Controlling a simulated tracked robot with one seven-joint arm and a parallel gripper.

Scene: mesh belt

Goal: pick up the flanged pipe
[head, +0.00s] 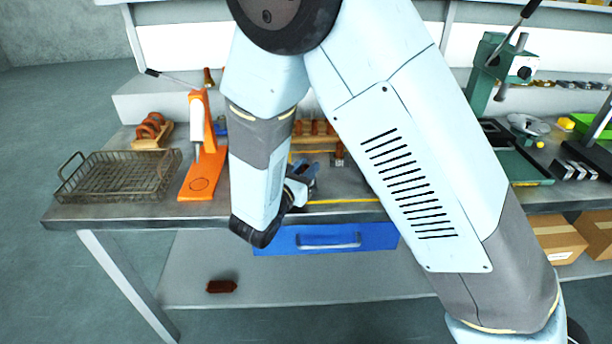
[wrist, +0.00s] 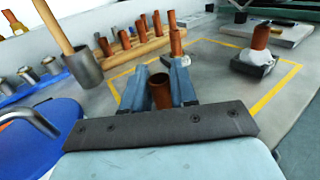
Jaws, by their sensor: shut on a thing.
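My gripper (wrist: 157,82) is shut on a rust-brown hollow pipe (wrist: 160,92), taken as the flanged pipe, with its round open end showing between the two blue-grey fingers in the wrist view. The flange cannot be made out, and the pipe's lower part is hidden by the gripper. In the head view my gripper (head: 304,172) is partly hidden by my own arm, over the grey bench near its front edge. The held pipe cannot be made out there. Whether it touches the bench is not clear.
A wooden rack with copper-coloured pieces (wrist: 140,45) stands behind the fingers. Another brown piece on a white and grey base (wrist: 257,50) is at right, inside a yellow outline. A wire basket (head: 118,178) and an orange press (head: 200,160) stand at left on the bench.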

